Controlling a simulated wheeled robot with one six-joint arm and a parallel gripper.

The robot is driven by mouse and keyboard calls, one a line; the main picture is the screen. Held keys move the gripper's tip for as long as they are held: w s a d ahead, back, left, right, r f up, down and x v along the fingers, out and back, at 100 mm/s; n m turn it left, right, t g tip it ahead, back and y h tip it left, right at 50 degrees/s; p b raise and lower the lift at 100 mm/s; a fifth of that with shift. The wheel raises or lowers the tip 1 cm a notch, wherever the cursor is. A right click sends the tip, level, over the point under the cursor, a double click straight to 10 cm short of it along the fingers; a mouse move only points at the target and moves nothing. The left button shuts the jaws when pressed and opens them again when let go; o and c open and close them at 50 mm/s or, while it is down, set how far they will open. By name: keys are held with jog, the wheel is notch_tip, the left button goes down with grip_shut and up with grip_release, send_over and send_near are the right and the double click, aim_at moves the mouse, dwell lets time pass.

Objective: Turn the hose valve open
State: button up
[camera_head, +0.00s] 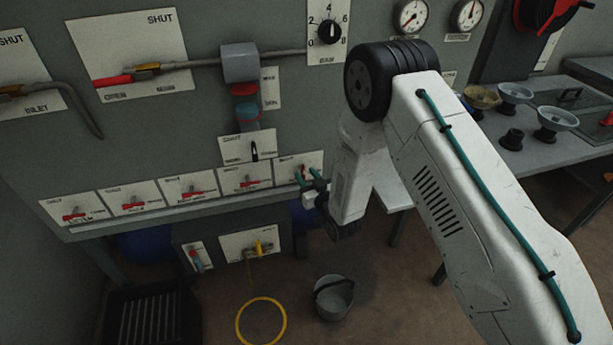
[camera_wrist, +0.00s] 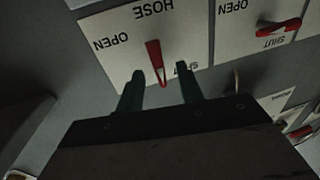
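The hose valve is a red lever (camera_wrist: 154,60) on a white plate (camera_wrist: 115,68) marked HOSE, OPEN and SHUT; the lettering is inverted in the wrist view. The lever points down the picture toward my gripper, with OPEN to its left and SHUT by its lower right. My gripper (camera_wrist: 160,90) is open, its two dark teal fingers apart on either side of the lever's tip. I see a gap on both sides and cannot tell any contact. In the head view my gripper (camera_head: 309,180) is at the rightmost plate (camera_head: 289,163) of the lower row, partly covering it.
A neighbouring red lever (camera_wrist: 280,25) sits on the plate to the right in the wrist view. Several similar valve plates (camera_head: 128,198) line the panel's lower edge. A bucket (camera_head: 333,297) and a yellow ring (camera_head: 260,320) are on the floor below.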

jog(key=shift+w+a, duration=0.15)
jog(key=shift+w, duration=0.15)
grip_shut()
